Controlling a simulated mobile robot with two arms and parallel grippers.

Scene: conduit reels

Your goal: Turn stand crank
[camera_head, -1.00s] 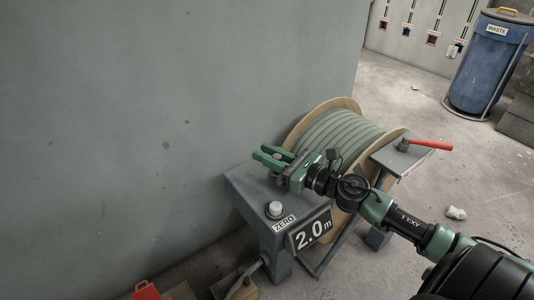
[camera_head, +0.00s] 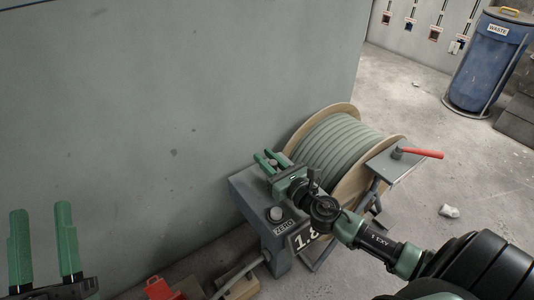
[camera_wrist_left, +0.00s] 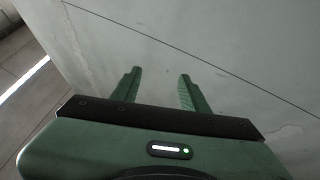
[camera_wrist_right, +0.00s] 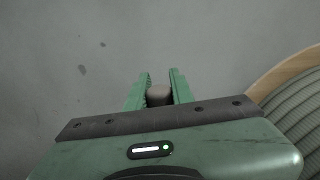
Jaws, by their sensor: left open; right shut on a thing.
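My right gripper (camera_head: 270,160) is at the stand, in front of the wall side of the reel. In the right wrist view it is shut on a dark round crank knob (camera_wrist_right: 159,95), which sits between its fingers. The rest of the crank is hidden. The cable reel (camera_head: 340,145) carries grey-green conduit between wooden flanges. The grey stand box (camera_head: 247,190) has a ZERO button (camera_head: 274,214) and a display (camera_head: 304,238), partly covered by my right arm, that seems to read 1.8. My left gripper (camera_head: 42,210) is open and empty, away from the stand; its fingers also show in its wrist view (camera_wrist_left: 158,80).
A blue waste bin (camera_head: 484,65) stands at the back right. A red object (camera_head: 160,289) and wooden pieces (camera_head: 243,289) are low in front. The grey wall (camera_head: 180,90) is close behind the stand.

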